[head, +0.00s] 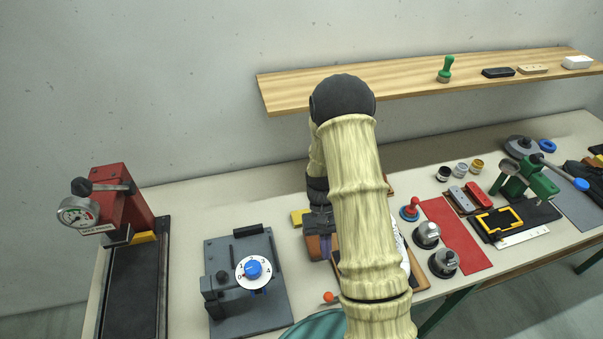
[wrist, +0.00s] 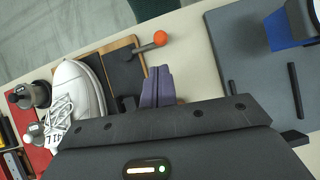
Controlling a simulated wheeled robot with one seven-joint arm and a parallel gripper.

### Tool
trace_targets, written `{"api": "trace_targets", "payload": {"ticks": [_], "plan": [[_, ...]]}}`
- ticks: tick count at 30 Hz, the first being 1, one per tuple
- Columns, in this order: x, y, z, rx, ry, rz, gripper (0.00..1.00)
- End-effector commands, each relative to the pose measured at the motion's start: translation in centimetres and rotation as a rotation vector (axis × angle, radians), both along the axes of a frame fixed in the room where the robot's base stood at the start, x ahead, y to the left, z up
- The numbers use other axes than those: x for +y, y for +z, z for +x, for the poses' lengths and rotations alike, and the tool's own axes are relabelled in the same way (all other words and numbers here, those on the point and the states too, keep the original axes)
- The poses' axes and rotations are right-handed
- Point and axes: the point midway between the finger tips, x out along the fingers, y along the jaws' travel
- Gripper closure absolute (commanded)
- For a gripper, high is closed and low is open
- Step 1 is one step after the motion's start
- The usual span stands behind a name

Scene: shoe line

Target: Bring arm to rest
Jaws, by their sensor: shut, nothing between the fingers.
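My arm crosses the middle of the head view, reaching over the workbench (head: 170,205). My gripper (head: 326,247) points down over the bench, left of the arm's forward links. In the wrist view its purple fingers (wrist: 158,88) are together with nothing between them. A white shoe (wrist: 78,92) lies left of the fingers in the wrist view. In the head view my arm hides most of the shoe (head: 404,245). Whether the fingertips touch anything below is unclear.
A grey plate with a dial (head: 253,268) and a red press (head: 118,200) stand left. A wooden shelf (head: 420,82) runs behind.

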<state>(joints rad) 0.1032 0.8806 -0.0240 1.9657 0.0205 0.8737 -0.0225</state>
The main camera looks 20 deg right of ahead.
Motion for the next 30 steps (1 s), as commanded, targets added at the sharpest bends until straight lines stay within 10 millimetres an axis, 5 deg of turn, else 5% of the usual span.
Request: {"api": "trace_targets", "payload": {"ticks": [8,20,30], "plan": [[0.2,0.9,0.2,-0.037,0.004,-0.004,1.0],[1.9,8.0,-0.4,-0.363,0.053,-0.031,1.0],[3.5,13.3,-3.1,-0.667,0.096,-0.046,1.0]]}}
